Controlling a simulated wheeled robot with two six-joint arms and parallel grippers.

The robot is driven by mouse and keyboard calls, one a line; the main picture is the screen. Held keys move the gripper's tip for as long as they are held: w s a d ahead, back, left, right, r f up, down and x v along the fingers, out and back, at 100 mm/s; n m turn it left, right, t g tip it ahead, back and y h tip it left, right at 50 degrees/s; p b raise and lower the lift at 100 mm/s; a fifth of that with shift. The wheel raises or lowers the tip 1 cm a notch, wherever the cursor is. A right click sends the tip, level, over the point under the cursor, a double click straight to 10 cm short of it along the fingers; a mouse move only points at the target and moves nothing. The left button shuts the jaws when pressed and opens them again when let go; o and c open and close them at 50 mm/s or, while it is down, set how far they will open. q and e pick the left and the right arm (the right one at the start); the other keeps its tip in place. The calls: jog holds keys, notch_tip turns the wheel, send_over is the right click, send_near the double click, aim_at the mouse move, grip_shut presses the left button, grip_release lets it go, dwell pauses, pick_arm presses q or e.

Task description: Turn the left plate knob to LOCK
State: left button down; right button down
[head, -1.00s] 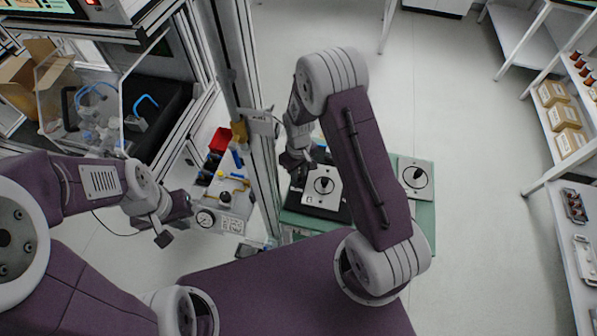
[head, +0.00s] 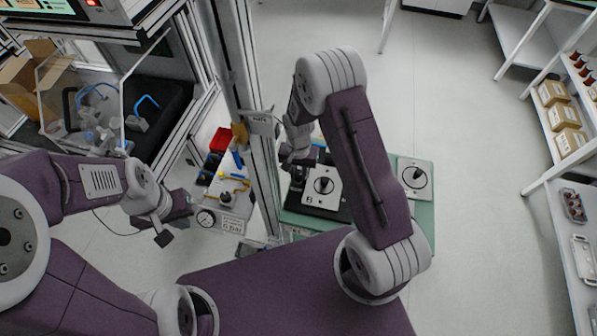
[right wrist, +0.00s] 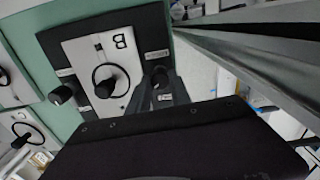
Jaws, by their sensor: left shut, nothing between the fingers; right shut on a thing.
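The left plate knob (right wrist: 162,80) is a small black knob at one edge of the black base, beside the light plate (right wrist: 86,52) marked B. My right gripper (right wrist: 163,92) is shut on this knob, and its fingers partly hide it. A small label sits beside the knob, too small to read. The plate's round centre knob (right wrist: 104,87) and another black knob (right wrist: 60,95) on the far edge stand clear. In the head view the plate (head: 322,186) lies just right of my right gripper (head: 297,172). My left gripper (head: 164,239) is shut and empty, well to the left.
A green board (head: 425,220) carries the black base and a second plate (head: 414,177). A metal post (head: 262,150) rises close left of my right gripper. A gauge unit (head: 222,212) and red bin (head: 220,140) stand beyond the post, towards my left gripper.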

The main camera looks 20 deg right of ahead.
aim_at(298, 175)
jog(key=m, duration=0.6)
jog(key=shift+w, duration=0.1)
dwell(0.5)
jog(key=c, duration=1.2)
grip_release()
jog(key=shift+o, duration=0.2)
notch_tip(298, 175, up, 9)
jog(key=shift+b, duration=0.3)
jog(key=shift+r, duration=0.1)
